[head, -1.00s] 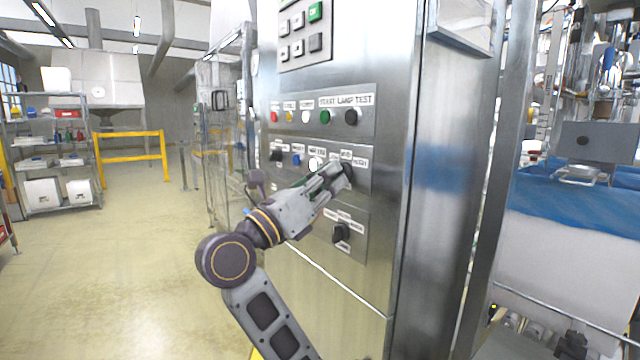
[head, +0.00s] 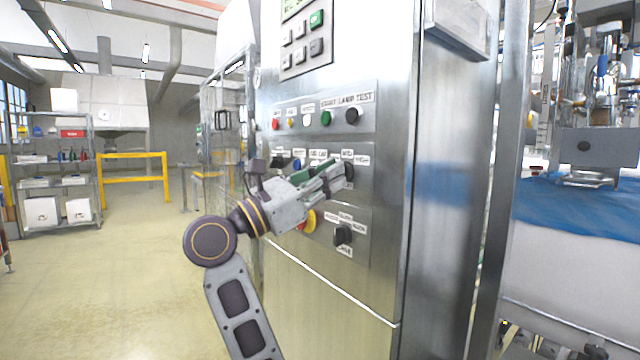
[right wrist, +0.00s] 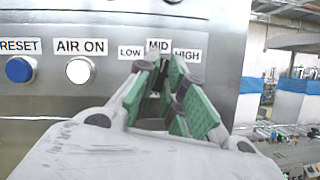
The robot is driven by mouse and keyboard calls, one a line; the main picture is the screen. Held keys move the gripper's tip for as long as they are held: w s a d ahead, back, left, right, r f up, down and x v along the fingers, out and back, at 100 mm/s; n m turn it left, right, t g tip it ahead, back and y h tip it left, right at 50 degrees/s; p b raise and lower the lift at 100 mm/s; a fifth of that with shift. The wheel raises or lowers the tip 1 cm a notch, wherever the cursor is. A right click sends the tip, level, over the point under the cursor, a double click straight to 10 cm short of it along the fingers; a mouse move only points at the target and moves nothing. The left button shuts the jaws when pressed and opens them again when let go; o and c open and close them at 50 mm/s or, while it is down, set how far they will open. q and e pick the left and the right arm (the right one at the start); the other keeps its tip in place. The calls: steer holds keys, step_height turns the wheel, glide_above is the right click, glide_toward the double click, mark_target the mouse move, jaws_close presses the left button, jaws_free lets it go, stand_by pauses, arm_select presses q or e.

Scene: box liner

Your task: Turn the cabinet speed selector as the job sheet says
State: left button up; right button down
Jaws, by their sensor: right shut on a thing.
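The speed selector (head: 349,173) is a dark knob on the middle panel of the steel cabinet, mostly hidden behind my fingers. Its labels LOW, MID and HIGH (right wrist: 158,47) show above it in the right wrist view. My right gripper (head: 338,176) is shut on the selector; its green-padded fingertips (right wrist: 160,72) meet just under the MID label. The knob's pointer is hidden, so its setting cannot be read. The job sheet is not recognisable in these views. My left gripper is not in view.
Left of the selector are a white AIR ON button (right wrist: 80,70) and a blue RESET button (right wrist: 20,69). A second dark selector (head: 343,234) and a red-and-yellow button (head: 309,221) sit below. Lamps and a keypad (head: 306,40) are above. Open floor lies left.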

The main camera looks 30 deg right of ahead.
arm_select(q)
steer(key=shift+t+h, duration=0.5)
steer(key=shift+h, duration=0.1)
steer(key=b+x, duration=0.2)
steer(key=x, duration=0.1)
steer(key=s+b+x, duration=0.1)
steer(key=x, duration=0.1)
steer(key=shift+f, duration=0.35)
arm_select(e)
steer(key=m+g, duration=0.1)
steer(key=m, duration=0.2)
steer(key=m+g+y, duration=0.1)
steer(key=m, duration=0.2)
steer(key=m+g, duration=0.2)
steer(key=m, duration=0.1)
steer(key=shift+w+r+y, duration=0.15)
steer(key=shift+r+y, duration=0.15)
steer(key=shift+r, duration=0.05)
steer(key=c, duration=1.6)
jaws_free()
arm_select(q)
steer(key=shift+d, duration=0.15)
arm_select(e)
steer(key=shift+o, duration=0.4)
steer(key=shift+d+f, duration=0.1)
steer(key=shift+d, duration=0.05)
